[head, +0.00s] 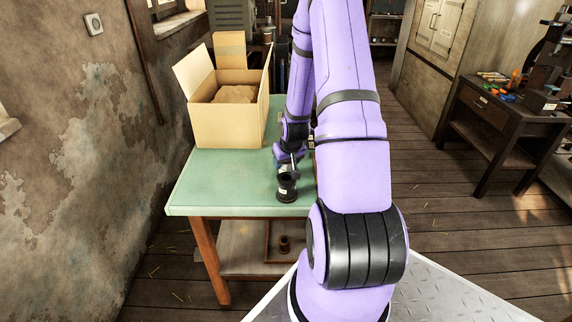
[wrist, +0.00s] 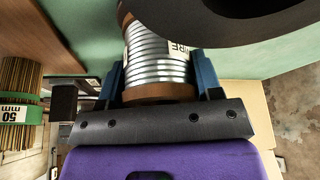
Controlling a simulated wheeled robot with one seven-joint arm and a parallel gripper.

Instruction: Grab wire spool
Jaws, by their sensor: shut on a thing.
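The wire spool (wrist: 157,62) shows in the wrist view as shiny silver wire with a brown flange and a partly visible label. My gripper (wrist: 160,72) has its blue fingers on either side of the spool and is shut on it. In the head view my gripper (head: 287,163) is low over the front right part of the green table (head: 225,185). The spool is mostly hidden there by the gripper and arm. I cannot tell whether the spool touches the table.
A dark, round-ended object (head: 287,188) stands on the table just in front of my gripper. An open cardboard box (head: 228,125) stands at the back left. A bundle of rods with a green band (wrist: 18,112) shows at left in the wrist view. The table's front left is clear.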

